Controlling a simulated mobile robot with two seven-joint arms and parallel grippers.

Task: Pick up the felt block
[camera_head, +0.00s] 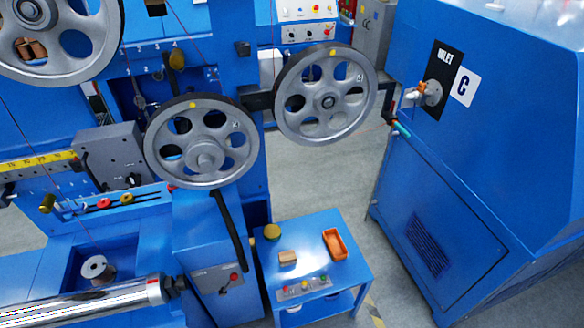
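A small tan block (288,258), which looks like the felt block, lies on top of a small blue table (350,272). It sits between a round yellow-brown object (272,232) and an orange tray (334,244). Its upper face is fully visible and nothing covers it. Neither of my grippers shows in the head view.
Large grey spoked pulleys (205,160) stand on the blue machine behind the table. A button panel (303,287) is at the table's front edge. A black lever (228,230) rises at its left. A big blue cabinet (480,150) stands right, with open floor between.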

